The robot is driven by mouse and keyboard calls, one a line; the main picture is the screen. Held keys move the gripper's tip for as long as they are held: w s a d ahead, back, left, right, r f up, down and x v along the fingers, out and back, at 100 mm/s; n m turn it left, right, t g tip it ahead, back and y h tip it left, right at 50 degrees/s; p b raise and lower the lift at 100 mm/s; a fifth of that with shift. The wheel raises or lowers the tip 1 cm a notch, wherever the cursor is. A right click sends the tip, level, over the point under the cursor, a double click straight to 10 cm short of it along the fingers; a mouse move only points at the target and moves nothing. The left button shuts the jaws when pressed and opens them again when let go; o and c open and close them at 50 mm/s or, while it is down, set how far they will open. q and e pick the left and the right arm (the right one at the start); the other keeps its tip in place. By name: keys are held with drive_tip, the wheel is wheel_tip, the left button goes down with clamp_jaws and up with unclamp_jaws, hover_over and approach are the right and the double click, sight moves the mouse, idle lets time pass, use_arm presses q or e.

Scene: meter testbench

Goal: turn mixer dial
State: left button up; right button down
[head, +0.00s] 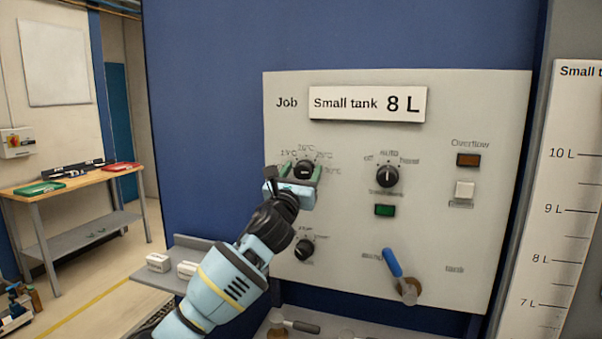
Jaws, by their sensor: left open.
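The grey panel (450,110) carries three black dials. The upper left dial (304,168) has temperature marks around it. The upper right dial (387,176) has a switch scale that seems to read off, auto and hand. The lower left dial (305,249) has marks too small to read. I cannot read which dial is labelled mixer. My left gripper (302,172) is open at the upper left dial, with one greenish finger on each side of it. I cannot tell whether the fingers touch it. My gripper hides the area just below that dial. My right gripper is out of view.
A blue-handled valve lever (393,263) sticks out at the panel's lower right. A green indicator (384,210) and a white button (464,190) sit right of my gripper. A shelf with white blocks (158,262) lies lower left. A workbench (75,185) stands far left.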

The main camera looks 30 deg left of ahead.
use_arm(q)
drive_tip(key=shift+c, duration=0.5)
drive_tip(key=c, duration=0.9)
drive_tip(key=shift+n, duration=0.5)
drive_tip(key=n+y, duration=0.1)
drive_tip(key=n, duration=0.1)
drive_tip(key=n+g+y, duration=0.1)
drive_tip(key=n+y, duration=0.1)
drive_tip(key=n, duration=0.1)
drive_tip(key=n+g+y, duration=0.1)
drive_tip(key=n, duration=0.1)
drive_tip(key=n+y, duration=0.1)
drive_tip(key=n, duration=0.2)
drive_tip(key=shift+g, duration=0.4)
drive_tip(key=n+g, duration=0.1)
drive_tip(key=n, duration=0.2)
drive_tip(key=n+g+y, duration=0.1)
drive_tip(key=n, duration=0.2)
drive_tip(key=shift+a+f+n+g, duration=0.1)
drive_tip(key=shift+n+g, duration=0.6)
drive_tip(key=shift+n, duration=1.2)
